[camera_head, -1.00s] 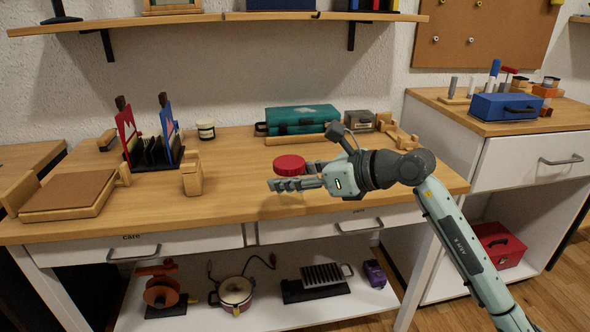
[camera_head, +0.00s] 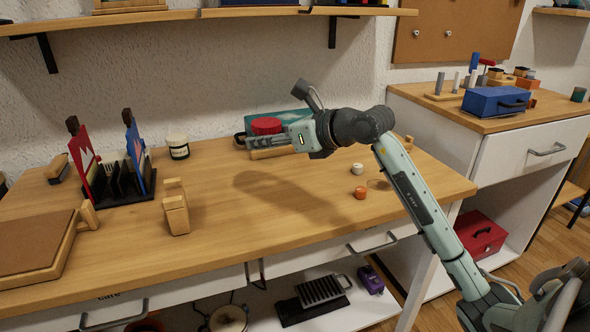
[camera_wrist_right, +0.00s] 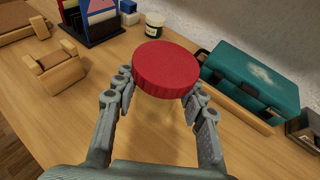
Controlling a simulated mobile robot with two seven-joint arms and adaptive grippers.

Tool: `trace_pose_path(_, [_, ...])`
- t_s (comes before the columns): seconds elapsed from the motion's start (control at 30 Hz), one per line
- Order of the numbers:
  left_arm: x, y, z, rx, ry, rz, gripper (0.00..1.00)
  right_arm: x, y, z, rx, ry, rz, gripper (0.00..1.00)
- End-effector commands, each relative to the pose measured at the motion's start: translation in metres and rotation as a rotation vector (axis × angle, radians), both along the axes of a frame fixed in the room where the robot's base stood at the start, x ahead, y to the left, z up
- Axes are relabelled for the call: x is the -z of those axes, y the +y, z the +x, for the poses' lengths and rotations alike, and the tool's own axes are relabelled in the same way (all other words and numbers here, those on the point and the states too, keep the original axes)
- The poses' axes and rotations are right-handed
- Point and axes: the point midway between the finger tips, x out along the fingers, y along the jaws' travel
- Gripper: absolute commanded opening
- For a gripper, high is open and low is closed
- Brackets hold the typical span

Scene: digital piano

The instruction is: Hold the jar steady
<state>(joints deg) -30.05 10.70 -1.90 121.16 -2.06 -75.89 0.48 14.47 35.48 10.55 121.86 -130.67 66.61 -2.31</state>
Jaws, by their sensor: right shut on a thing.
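The jar has a round red lid (camera_head: 266,125), and its clear body (camera_wrist_right: 156,106) shows faintly below the lid in the wrist view. My right gripper (camera_head: 262,142) is shut on the jar, with a finger on each side just under the lid. It holds the jar upright above the wooden tabletop, and the arm's shadow falls on the table below. In the wrist view the red lid (camera_wrist_right: 166,68) sits between the two fingers of the right gripper (camera_wrist_right: 160,88). My left gripper is not in view.
A teal case (camera_wrist_right: 255,85) lies behind the jar. A small white-lidded jar (camera_head: 177,147) and a rack with red and blue panels (camera_head: 140,155) stand to the left. A wooden block (camera_head: 175,210) is at front left. The middle of the tabletop (camera_head: 270,220) is clear.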

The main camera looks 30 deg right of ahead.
Motion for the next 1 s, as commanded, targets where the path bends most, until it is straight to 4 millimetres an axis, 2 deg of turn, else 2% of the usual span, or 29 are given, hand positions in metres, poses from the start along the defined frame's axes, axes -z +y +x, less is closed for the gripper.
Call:
trace_pose_path(0.03, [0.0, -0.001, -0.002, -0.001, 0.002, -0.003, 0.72, 0.009, -0.013, -0.002, 0.004, 0.004, 0.003, 0.0])
trace_pose_path(0.2, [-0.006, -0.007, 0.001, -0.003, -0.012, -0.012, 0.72, 0.03, -0.048, -0.007, 0.003, 0.001, 0.002, 0.0])
trace_pose_path(0.4, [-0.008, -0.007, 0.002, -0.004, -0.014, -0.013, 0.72, 0.042, -0.069, -0.01, 0.0, -0.002, 0.001, 0.0])
trace_pose_path(0.47, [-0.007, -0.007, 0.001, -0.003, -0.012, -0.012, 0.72, 0.045, -0.071, -0.011, -0.001, -0.002, 0.002, 0.0])
trace_pose_path(0.7, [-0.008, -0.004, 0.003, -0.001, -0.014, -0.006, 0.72, 0.078, -0.071, -0.01, 0.0, -0.001, 0.003, 0.0])
trace_pose_path(1.0, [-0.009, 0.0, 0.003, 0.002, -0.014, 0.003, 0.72, 0.082, -0.071, -0.01, -0.001, -0.003, -0.001, 0.0])
